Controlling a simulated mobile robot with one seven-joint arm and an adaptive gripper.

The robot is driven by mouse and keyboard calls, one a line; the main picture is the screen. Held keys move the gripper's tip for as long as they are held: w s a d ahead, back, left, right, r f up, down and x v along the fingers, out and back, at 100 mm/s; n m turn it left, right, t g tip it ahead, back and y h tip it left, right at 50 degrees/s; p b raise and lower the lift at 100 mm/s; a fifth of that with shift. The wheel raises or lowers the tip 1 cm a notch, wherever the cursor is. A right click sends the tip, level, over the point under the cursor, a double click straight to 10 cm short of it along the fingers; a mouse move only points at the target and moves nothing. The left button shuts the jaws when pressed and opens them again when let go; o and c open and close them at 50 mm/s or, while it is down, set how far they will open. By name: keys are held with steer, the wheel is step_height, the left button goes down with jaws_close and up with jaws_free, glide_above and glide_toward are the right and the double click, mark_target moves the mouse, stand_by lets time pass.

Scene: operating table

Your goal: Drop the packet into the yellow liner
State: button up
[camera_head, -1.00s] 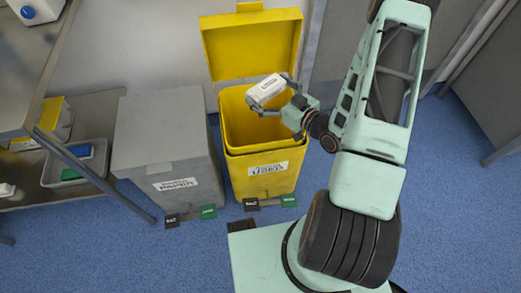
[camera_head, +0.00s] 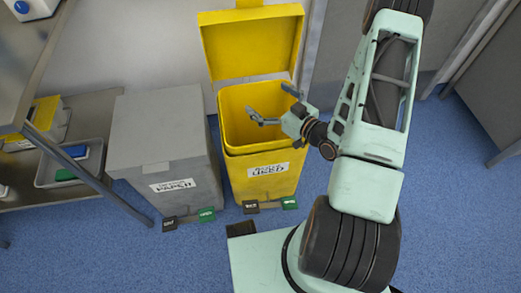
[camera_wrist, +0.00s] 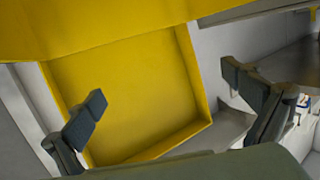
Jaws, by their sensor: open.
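My gripper (camera_head: 272,106) is open and empty over the mouth of the yellow bin, its fingers spread apart. The yellow bin with its liner (camera_head: 240,135) stands on the floor, its lid (camera_head: 252,45) raised against the wall. The white packet is not visible in either current view; the bin's front wall and my gripper hide part of the inside. In the wrist view my two fingers (camera_wrist: 165,90) are wide apart with nothing between them, and the yellow lid (camera_wrist: 125,90) fills the background.
A grey bin (camera_head: 165,130) with a closed lid stands just left of the yellow one. Pedals (camera_head: 289,203) lie at the bins' front edges. A shelf trolley (camera_head: 95,105) with a grey tray (camera_head: 48,172) is at the left. Blue floor (camera_head: 120,250) is open in front.

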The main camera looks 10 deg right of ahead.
steer(key=shift+s, duration=0.1)
steer(key=v, duration=1.2)
steer(key=shift+f, duration=0.1)
